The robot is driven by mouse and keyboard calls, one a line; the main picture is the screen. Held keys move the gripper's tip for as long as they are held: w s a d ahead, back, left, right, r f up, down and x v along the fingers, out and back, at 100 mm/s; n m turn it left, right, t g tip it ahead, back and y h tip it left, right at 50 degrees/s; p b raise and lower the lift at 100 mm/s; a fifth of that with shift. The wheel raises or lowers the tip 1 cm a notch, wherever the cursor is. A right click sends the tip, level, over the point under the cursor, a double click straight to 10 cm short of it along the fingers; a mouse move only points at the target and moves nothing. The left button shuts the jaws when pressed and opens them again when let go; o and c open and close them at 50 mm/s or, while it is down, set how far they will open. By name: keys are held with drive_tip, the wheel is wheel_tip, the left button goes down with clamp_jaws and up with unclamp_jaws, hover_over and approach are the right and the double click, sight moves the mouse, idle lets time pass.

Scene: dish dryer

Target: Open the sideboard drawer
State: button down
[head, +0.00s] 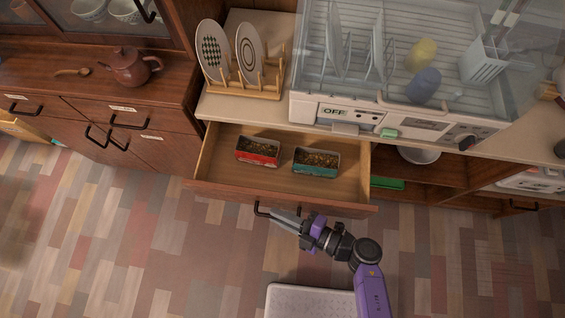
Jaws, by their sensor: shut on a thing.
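The sideboard drawer (222,170) is pulled out below the counter, with its inside in plain view. A red tin (257,151) and a teal tin (317,162) with dark contents sit in it. Its dark handle (259,209) is on the front panel. My gripper (272,216) is at that handle and shut on it, reaching in from the lower right. The fingertips partly overlap the handle, so the exact grip is hard to see.
A plate rack (243,91) with two plates and a dish dryer (345,114) stand on the counter above. Open shelves are right of the drawer. A wooden cabinet (165,150) with closed drawers and a teapot (130,68) is at left.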

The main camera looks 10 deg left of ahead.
drive_tip(key=shift+s+p, duration=0.3)
drive_tip(key=shift+s, duration=1.4)
drive_tip(key=c, duration=1.8)
unclamp_jaws()
drive_tip(key=shift+o, duration=0.2)
drive_tip(key=v, duration=0.7)
drive_tip(key=shift+d+b, duration=0.35)
drive_tip(key=shift+s+r, duration=0.1)
